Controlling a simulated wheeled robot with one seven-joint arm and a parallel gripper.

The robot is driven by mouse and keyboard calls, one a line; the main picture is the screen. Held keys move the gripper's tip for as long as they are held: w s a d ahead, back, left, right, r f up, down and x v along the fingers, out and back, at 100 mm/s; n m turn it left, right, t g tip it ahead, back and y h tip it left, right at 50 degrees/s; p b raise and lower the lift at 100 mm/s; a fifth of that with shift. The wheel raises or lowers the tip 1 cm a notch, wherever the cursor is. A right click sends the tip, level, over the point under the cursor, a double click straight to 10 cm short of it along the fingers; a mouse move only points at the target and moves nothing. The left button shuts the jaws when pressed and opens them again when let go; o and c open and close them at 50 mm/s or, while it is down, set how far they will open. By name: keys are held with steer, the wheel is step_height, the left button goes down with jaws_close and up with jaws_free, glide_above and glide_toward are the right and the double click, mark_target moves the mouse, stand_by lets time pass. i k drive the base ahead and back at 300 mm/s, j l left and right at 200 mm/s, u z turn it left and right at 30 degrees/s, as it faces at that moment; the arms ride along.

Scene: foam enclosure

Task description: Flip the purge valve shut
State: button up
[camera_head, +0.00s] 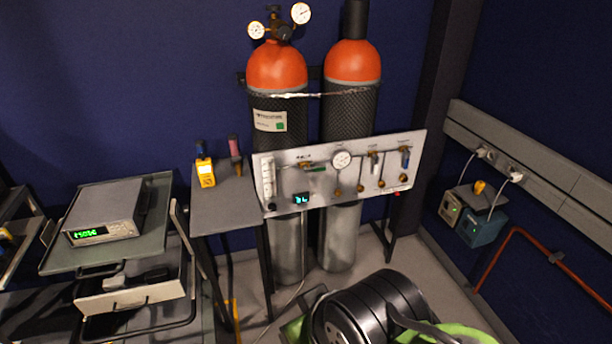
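A light grey gas panel (335,196) stands at the middle right, in front of two gas cylinders. It carries several small valves. A valve with a green handle (316,169) is left of the round gauge (342,160), its handle lying roughly level. A valve with a pale handle (373,161) is right of the gauge. A valve with a blue handle (405,158) is near the panel's right end, its handle roughly upright. The labels are too small to read, so I cannot tell which is the purge valve. My gripper is not in view.
A grey side table (222,203) left of the panel holds a yellow handheld device (206,172). A cart (100,250) with a green-display instrument (104,212) stands farther left. Orange-topped cylinders (277,70) rise behind the panel. Dark ribbed rounded parts fill the bottom centre foreground.

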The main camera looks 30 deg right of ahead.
mark_target(307, 170)
steer(key=i+l+u, duration=0.25)
steer(key=i+l, duration=0.35)
steer(key=i+l+u, duration=0.3)
steer(key=i+l, duration=0.35)
